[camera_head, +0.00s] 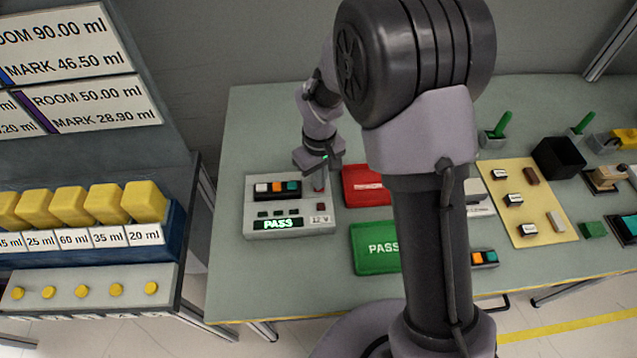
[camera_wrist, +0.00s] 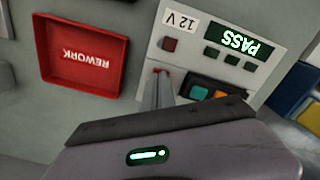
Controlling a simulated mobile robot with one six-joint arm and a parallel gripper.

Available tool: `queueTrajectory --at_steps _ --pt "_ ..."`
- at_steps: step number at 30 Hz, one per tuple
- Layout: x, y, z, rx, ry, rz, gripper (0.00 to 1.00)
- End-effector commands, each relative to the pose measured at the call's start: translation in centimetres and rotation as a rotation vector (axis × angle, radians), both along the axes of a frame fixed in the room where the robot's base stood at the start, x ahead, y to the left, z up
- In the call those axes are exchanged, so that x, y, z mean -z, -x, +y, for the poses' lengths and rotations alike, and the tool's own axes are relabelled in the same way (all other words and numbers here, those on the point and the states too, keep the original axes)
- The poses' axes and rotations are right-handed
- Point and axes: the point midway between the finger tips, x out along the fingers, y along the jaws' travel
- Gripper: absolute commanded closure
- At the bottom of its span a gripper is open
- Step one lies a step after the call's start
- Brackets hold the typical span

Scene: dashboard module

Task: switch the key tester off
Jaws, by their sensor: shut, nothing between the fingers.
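The key tester (camera_head: 262,232) is a grey box at the left of the table, also in the wrist view (camera_wrist: 187,58). Its green display (camera_head: 278,224) is lit and reads PASS. A key module (camera_head: 278,189) with white, orange and teal keys sits in its top. A red part (camera_head: 319,186) shows at the tester's upper right corner. My gripper (camera_head: 318,168) is shut and empty, pointing down over that corner. In the wrist view my fingertips (camera_wrist: 160,76) are right at the red part and hide some of it; contact cannot be told. A dark red square (camera_wrist: 169,44) is beside the 12 V label.
A red REWORK tray (camera_wrist: 88,50) lies close beside the tester, with a green PASS tray (camera_head: 372,247) nearer the front. A yellow board (camera_head: 528,228) with small modules is farther right. Yellow dispensers (camera_head: 144,202) stand left of the table.

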Motion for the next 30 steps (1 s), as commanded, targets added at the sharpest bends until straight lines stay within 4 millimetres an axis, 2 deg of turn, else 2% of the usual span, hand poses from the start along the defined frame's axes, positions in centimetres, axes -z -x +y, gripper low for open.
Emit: queueTrajectory --at_steps 17,20,30 --pt "0.7 0.0 0.0 0.0 0.0 0.0 1.0" --pt "0.1 0.0 0.0 0.0 0.0 0.0 1.0" --pt "-3.8 0.0 0.0 0.0 -0.001 -0.001 1.0"
